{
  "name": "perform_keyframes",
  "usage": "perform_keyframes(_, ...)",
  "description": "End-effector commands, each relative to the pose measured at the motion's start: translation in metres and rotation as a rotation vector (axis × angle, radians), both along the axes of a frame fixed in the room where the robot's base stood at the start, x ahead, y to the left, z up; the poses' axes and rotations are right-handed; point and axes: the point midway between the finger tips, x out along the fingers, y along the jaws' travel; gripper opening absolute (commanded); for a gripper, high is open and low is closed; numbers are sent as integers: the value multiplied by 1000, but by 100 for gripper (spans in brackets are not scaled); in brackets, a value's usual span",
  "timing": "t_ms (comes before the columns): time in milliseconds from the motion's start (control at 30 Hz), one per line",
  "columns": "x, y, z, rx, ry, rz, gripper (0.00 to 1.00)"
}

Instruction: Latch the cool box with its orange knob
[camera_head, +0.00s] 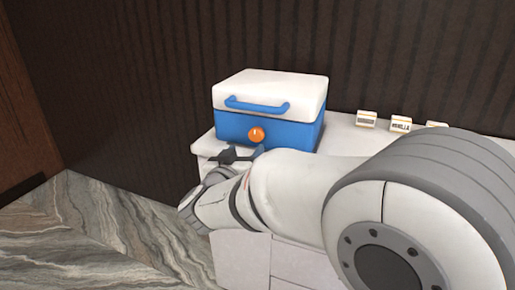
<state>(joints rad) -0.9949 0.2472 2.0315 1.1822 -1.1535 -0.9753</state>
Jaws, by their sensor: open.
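The cool box (268,108) stands at the back left of the white counter, with a blue body and a white lid that sits closed. A blue handle (257,105) runs across the front of the lid. The round orange knob (256,135) is on the front face, below the handle. My gripper (240,154) is open just below and in front of the knob, close to the box's front. I cannot tell whether it touches the box. My arm hides part of the gripper and the counter's front.
The white counter (345,138) carries several small label cards, such as a white one (366,119) and one lettered card (401,124), right of the box. A dark ribbed wall (150,90) stands behind. The marble-patterned floor (95,235) at the left is clear.

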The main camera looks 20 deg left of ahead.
Motion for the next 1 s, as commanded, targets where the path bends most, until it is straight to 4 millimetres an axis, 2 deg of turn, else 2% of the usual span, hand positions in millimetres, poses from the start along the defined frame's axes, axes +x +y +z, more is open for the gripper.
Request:
perform_keyframes(300,50,-3,-1,0,-1,-6,60)
perform_keyframes(500,70,-3,0,0,-1,-4,60)
perform_keyframes(833,74,-3,1,-1,0,-2,60)
perform_keyframes(1000,74,-3,1,0,-1,-3,46)
